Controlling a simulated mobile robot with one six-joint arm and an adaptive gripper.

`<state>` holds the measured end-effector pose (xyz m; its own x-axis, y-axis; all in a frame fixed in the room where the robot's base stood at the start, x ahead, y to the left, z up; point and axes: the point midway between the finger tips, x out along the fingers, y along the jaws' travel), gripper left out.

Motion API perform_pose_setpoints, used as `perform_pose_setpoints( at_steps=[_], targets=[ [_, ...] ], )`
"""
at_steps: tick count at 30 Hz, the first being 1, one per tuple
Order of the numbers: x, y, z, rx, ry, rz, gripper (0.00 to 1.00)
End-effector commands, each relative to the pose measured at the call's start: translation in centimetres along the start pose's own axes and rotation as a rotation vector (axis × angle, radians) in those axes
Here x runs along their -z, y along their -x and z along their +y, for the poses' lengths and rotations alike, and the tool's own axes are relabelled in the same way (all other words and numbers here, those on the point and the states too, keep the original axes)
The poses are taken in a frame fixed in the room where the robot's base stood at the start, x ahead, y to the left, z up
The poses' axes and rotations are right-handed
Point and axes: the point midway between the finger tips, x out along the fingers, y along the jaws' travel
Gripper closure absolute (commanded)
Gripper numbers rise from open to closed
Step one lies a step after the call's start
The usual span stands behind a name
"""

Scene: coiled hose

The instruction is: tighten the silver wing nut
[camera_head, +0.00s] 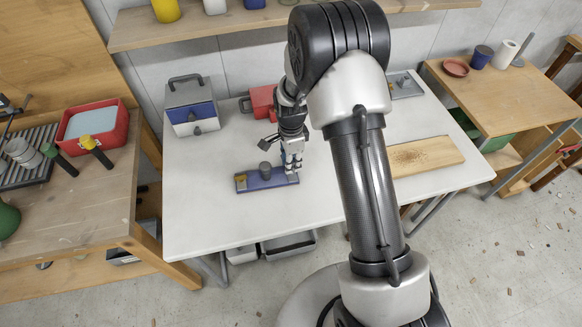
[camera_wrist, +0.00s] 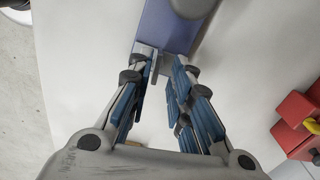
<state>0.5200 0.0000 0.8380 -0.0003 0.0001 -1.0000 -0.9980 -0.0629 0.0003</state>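A blue plate (camera_head: 268,184) lies on the white table, with a dark grey round knob (camera_head: 265,170) near its middle and a small brass-coloured piece (camera_head: 241,182) at its left end. My gripper (camera_head: 293,170) points down over the plate's right end. In the wrist view the blue plate (camera_wrist: 165,22) runs away from my gripper (camera_wrist: 166,75). Its blue-padded fingers are apart, with a gap between them. A silver-grey metal part (camera_wrist: 167,66) shows at the plate's near end between the fingertips. It may be the wing nut; its shape is mostly hidden, and I cannot tell whether the fingers touch it.
A grey-and-blue toolbox (camera_head: 191,105) and a red box (camera_head: 262,101) stand at the table's back; the red box also shows in the wrist view (camera_wrist: 298,125). A wooden board (camera_head: 425,155) lies at right. The white table front (camera_head: 230,220) is clear.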

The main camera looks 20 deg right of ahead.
Motion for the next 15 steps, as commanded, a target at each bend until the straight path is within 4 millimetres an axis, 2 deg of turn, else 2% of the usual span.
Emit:
perform_pose_setpoints(
  at_steps=[1, 15],
  targets=[
    [0.0, 0.8, 0.0, 0.001, 0.000, 0.000, 0.81],
    [0.0, 4.5, 0.0, 0.001, 0.000, 0.000, 0.81]
  ],
)
